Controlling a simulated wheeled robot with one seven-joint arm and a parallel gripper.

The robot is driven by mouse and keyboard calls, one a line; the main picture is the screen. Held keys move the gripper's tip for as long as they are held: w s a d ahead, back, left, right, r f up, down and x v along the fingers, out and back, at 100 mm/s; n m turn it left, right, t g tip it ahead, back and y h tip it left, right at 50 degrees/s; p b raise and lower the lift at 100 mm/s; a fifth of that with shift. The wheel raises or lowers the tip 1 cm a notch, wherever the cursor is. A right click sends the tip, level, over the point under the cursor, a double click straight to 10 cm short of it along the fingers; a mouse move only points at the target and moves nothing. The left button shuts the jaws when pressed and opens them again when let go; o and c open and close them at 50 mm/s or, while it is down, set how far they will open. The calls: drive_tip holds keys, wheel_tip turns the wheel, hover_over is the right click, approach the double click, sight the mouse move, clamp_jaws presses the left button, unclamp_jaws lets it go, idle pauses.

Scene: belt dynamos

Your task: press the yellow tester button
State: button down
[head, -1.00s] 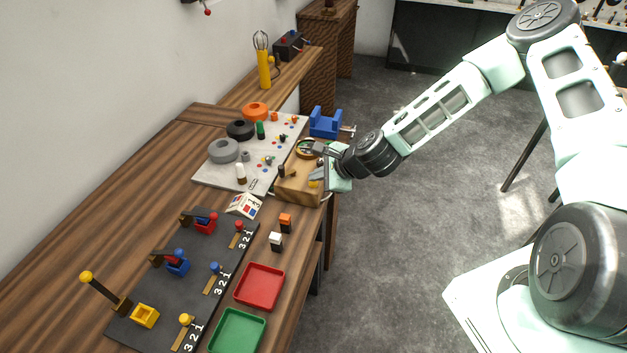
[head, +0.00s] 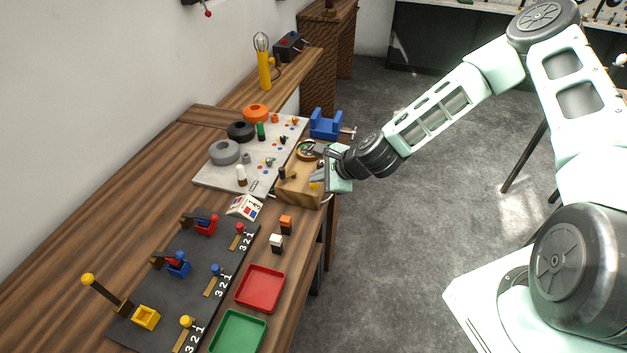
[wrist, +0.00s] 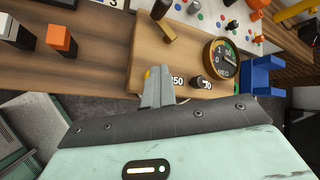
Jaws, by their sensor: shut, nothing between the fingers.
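The wooden tester box (head: 291,192) stands at the right edge of the bench, and fills the middle of the wrist view (wrist: 140,52). The yellow tester button (wrist: 147,74) shows as a small sliver beside my fingertips; most of it is hidden behind them. It also shows as a small yellow patch in the head view (head: 314,186). My gripper (wrist: 158,72) is shut and empty, its tips pointing at the box top right at the button. I cannot tell whether they touch it. A round dial (wrist: 222,58) and a dark knob (wrist: 198,82) sit on the box.
A blue cradle (head: 325,124) stands just behind the box. A white board (head: 215,180) with rings and small parts lies to its left. Orange (head: 286,222) and white-topped blocks stand in front. A yellow-based caged lamp (head: 264,70) on the back shelf looks lit.

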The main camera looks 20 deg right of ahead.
sight(317, 187)
wheel_tip(317, 187, up, 6)
drive_tip(key=p, duration=0.3)
drive_tip(key=shift+f+p, duration=0.15)
drive_tip(key=shift+p, duration=0.25)
idle(0.3)
drive_tip(key=s+a+r+n+g+b, duration=0.2)
drive_tip(key=s+a+n+g+b, duration=0.3)
drive_tip(key=s+a+n, duration=0.7)
drive_tip(key=s+d+r+n+g+h+b, duration=0.1)
drive_tip(key=s+d+r+n+h+b, duration=0.1)
drive_tip(key=s+n, duration=0.6)
drive_tip(key=s+d+r+n+g+h+b, duration=0.1)
drive_tip(key=s+r+n+b, duration=0.3)
drive_tip(key=s, duration=0.8)
drive_tip(key=d+r+n+h, duration=0.1)
drive_tip(key=r+n, duration=0.1)
drive_tip(key=n, duration=0.1)
drive_tip(key=shift+s+d+n+h+b, duration=0.25)
drive_tip(key=shift+d+n+h+b, duration=0.1)
drive_tip(key=shift+d+n+h, duration=0.05)
